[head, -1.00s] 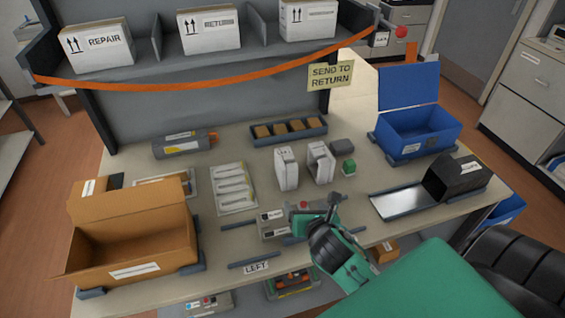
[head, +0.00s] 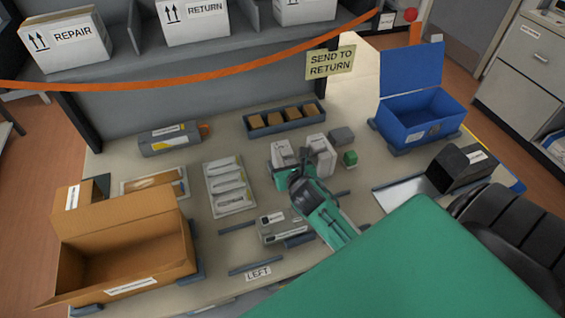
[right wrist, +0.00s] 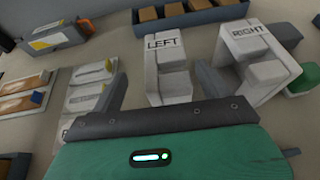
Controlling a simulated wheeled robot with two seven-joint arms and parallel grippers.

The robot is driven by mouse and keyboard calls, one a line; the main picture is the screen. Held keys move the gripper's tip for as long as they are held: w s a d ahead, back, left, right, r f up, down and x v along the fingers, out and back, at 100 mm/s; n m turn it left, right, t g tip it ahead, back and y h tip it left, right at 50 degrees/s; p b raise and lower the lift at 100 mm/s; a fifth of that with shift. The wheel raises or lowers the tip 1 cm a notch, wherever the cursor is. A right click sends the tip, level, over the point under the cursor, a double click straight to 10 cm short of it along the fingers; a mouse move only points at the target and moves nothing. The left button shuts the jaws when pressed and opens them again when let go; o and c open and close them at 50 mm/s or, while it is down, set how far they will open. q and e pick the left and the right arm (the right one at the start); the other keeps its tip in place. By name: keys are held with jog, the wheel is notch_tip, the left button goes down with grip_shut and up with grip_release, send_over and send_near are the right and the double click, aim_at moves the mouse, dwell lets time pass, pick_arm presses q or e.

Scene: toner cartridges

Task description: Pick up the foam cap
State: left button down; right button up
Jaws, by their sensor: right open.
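Two white foam caps stand side by side near the middle of the bench. In the right wrist view one is marked LEFT (right wrist: 166,68) and the other RIGHT (right wrist: 255,60). In the head view the left one (head: 281,152) is partly hidden by my gripper, and the right one (head: 321,153) stands just beside it. My right gripper (head: 294,165) is open and low over the bench at the caps. In the right wrist view its dark fingers appear on either side of the LEFT cap; contact cannot be told. My left gripper is not in view.
A grey box (head: 278,228) lies in front of the caps, and a small green block (head: 350,159) is to their right. A tray of brown blocks (head: 285,120) is behind. An open cardboard box (head: 120,255) stands left and a blue bin (head: 420,112) right.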

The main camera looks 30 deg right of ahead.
aim_at(285, 154)
jog(key=shift+w+d+p, duration=0.45)
jog(key=shift+w+p, duration=0.05)
jog(key=shift+w, duration=0.3)
jog(key=x, duration=0.3)
jog(key=shift+w+d+p, duration=0.1)
jog(key=shift+d+p, duration=0.05)
jog(key=shift+p, duration=0.25)
jog(key=shift+w+d+f, duration=0.1)
jog(key=shift+w+f, duration=0.05)
jog(key=shift+w, duration=0.05)
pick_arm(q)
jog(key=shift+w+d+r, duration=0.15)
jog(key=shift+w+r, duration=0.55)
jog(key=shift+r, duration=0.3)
pick_arm(e)
jog(key=c, duration=1.3)
